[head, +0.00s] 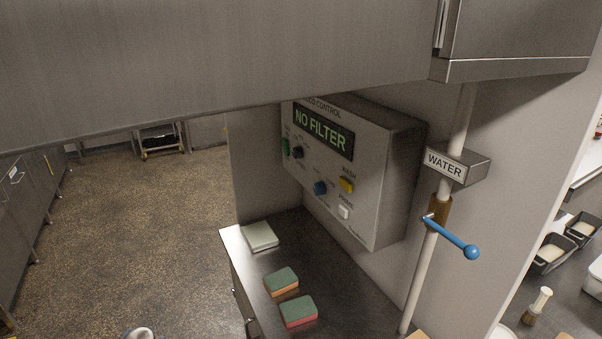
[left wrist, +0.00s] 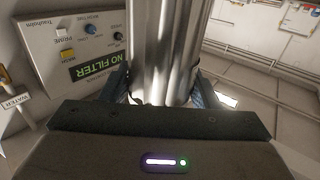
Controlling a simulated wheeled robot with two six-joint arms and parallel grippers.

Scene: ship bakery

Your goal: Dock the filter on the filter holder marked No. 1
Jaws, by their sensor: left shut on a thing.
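My left gripper (left wrist: 163,98) shows in the left wrist view, shut on a shiny metal cylinder (left wrist: 166,45), which I take to be the filter. One dark finger is on each side of it, and its far end runs out of the picture. In the head view neither the cylinder nor the left gripper can be made out. No filter holder marked No. 1 can be made out in either view. My right gripper is not in view.
A control box (head: 372,160) reading NO FILTER hangs on the wall; it also shows upside down in the left wrist view (left wrist: 55,35). A WATER pipe (head: 420,265) with a blue lever (head: 455,240) stands right. Sponges (head: 281,281) lie on the counter (head: 335,275). A metal hood (head: 220,60) spans the top.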

